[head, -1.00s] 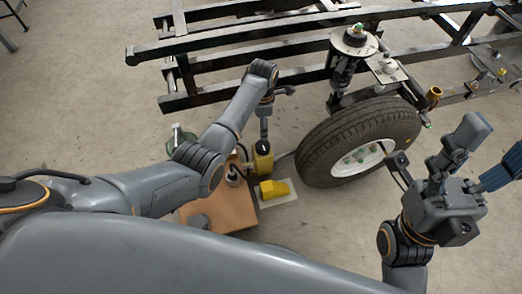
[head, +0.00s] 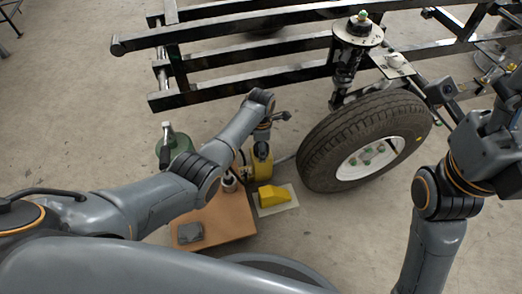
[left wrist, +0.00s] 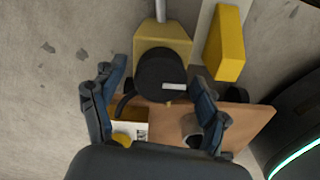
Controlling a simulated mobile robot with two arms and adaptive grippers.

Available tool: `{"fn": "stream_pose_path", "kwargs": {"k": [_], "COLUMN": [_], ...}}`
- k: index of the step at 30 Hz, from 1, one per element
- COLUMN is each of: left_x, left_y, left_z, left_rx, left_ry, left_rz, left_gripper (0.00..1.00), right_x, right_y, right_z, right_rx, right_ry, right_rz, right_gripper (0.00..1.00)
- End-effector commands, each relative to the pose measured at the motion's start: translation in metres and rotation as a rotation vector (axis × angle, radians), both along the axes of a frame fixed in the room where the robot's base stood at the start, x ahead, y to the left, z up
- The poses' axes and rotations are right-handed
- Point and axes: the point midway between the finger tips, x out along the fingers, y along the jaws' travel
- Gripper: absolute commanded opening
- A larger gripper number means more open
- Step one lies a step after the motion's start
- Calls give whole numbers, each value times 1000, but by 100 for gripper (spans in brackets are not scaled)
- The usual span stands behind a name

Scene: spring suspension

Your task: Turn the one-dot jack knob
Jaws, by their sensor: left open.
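A yellow jack (head: 262,166) stands on the floor left of the wheel, and my left gripper (head: 262,132) is above it. In the left wrist view the jack (left wrist: 178,48) carries a round dark knob (left wrist: 160,72) with a pale rectangular mark. I cannot make out a dot on it. My left gripper (left wrist: 158,82) is open, one finger on each side of the knob in that view; contact cannot be told. My right gripper (head: 480,110) is at the right edge, partly cut off, and its jaws are unclear.
A tyre (head: 350,140) on a white rim stands right of the jack, below a dark steel frame (head: 230,84). A yellow wedge (head: 275,195) lies on a pale plate. A brown board (head: 215,222) and a green canister (head: 175,145) are nearby. Open floor lies at left.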

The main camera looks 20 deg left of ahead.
Motion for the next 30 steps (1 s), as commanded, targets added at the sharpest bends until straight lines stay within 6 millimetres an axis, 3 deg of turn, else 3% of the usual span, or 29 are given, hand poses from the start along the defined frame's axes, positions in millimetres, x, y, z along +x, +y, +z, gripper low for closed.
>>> {"fn": "stream_pose_path", "kwargs": {"k": [10, 18, 30], "left_x": [0, 0, 0], "left_y": [0, 0, 0], "left_z": [-3, -3, -2], "left_rx": [0, 0, 1], "left_ry": [0, 0, 1], "left_rz": [0, 0, -64], "left_gripper": [75, 22, 20], "right_x": [-1, -1, -2], "right_y": [0, 0, 0], "right_z": [2, 2, 5], "right_rx": [-1, -1, 3], "right_ry": [-8, -8, -9], "right_rz": [0, 0, 1], "right_gripper": [63, 63, 63]}}
